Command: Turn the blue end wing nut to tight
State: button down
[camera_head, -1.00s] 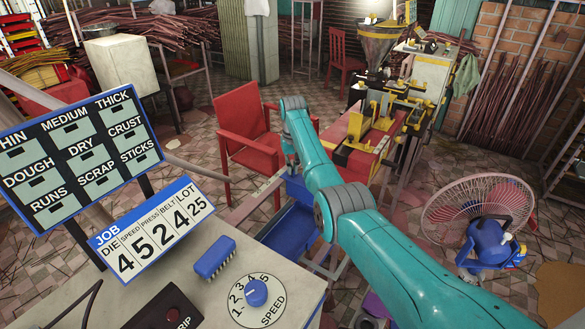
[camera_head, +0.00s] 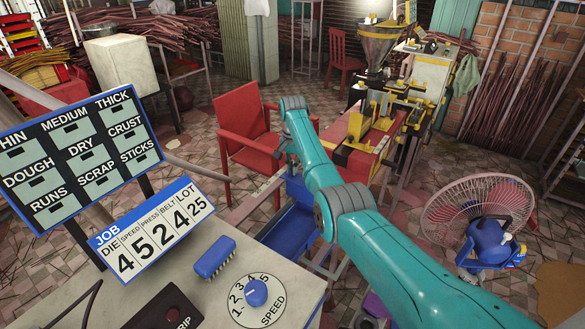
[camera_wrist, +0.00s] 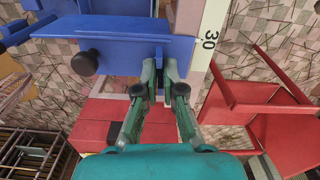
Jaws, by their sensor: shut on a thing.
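In the wrist view, my gripper (camera_wrist: 159,72) reaches the blue end piece (camera_wrist: 120,48), a broad blue plate. The two fingertips are close together at the plate's right part. A narrow dark blue bit, the wing nut (camera_wrist: 159,57), shows between them; the fingers hide most of it, so its angle cannot be told. A black round knob (camera_wrist: 85,62) sticks out of the plate to the left, apart from the fingers. In the head view, my wrist hangs beside the red chair, above the blue tray (camera_head: 290,222), and the fingertips are hidden.
A pale scale strip marked 30 (camera_wrist: 209,40) runs right of the fingers. The red chair (camera_head: 245,130) stands close to my wrist. The red bench with the extruder (camera_head: 365,150) is to the right. A fan (camera_head: 480,215) and a control table with a speed dial (camera_head: 256,292) are nearer.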

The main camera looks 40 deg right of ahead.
dwell(0.3)
jog(key=c, duration=1.3)
grip_release()
jog(key=shift+r, duration=0.1)
notch_tip(320, 180, up, 12)
